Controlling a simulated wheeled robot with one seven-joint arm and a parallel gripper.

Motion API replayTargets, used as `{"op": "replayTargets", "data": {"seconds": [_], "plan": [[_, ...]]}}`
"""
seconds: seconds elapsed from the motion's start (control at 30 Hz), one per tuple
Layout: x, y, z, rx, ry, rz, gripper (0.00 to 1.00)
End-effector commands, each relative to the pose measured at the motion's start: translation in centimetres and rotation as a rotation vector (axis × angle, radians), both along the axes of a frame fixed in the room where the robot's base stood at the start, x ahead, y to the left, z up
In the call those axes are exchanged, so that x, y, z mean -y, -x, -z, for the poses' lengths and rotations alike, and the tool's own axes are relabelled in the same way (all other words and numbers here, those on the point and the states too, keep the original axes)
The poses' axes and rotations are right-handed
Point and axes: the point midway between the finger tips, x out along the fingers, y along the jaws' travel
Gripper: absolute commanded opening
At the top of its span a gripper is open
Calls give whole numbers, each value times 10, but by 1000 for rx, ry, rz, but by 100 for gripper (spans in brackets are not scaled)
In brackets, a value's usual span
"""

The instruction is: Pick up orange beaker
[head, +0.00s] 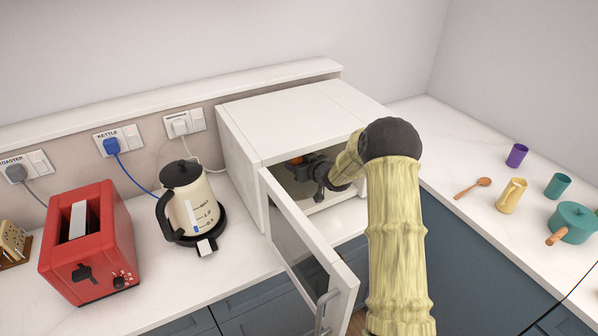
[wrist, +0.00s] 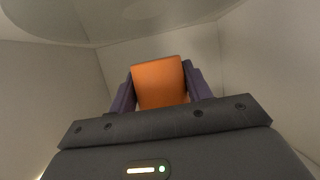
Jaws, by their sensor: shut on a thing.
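The orange beaker (wrist: 159,82) is between the two purple fingers of my gripper (wrist: 160,88) in the wrist view, and the fingers are shut on it. In the head view a small part of the orange beaker (head: 296,160) shows inside the white microwave (head: 300,116), beside my dark gripper (head: 306,165). My arm reaches in through the microwave's open front. Most of the beaker is hidden in the head view. Whether it touches the microwave floor cannot be told.
The microwave door (head: 309,262) stands open toward the front, left of my arm. A kettle (head: 190,208) and a red toaster (head: 92,243) stand to the left. On the right counter are a purple beaker (head: 517,155), a teal beaker (head: 557,186), a yellow jug (head: 511,196), a wooden spoon (head: 472,187) and a teal pot (head: 573,221).

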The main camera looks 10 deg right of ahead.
Motion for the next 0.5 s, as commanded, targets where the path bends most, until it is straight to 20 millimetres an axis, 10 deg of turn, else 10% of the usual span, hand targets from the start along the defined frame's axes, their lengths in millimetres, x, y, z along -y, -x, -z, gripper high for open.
{"op": "replayTargets", "data": {"seconds": [0.5], "plan": [[6,16,-16,0,2,1,20]]}}
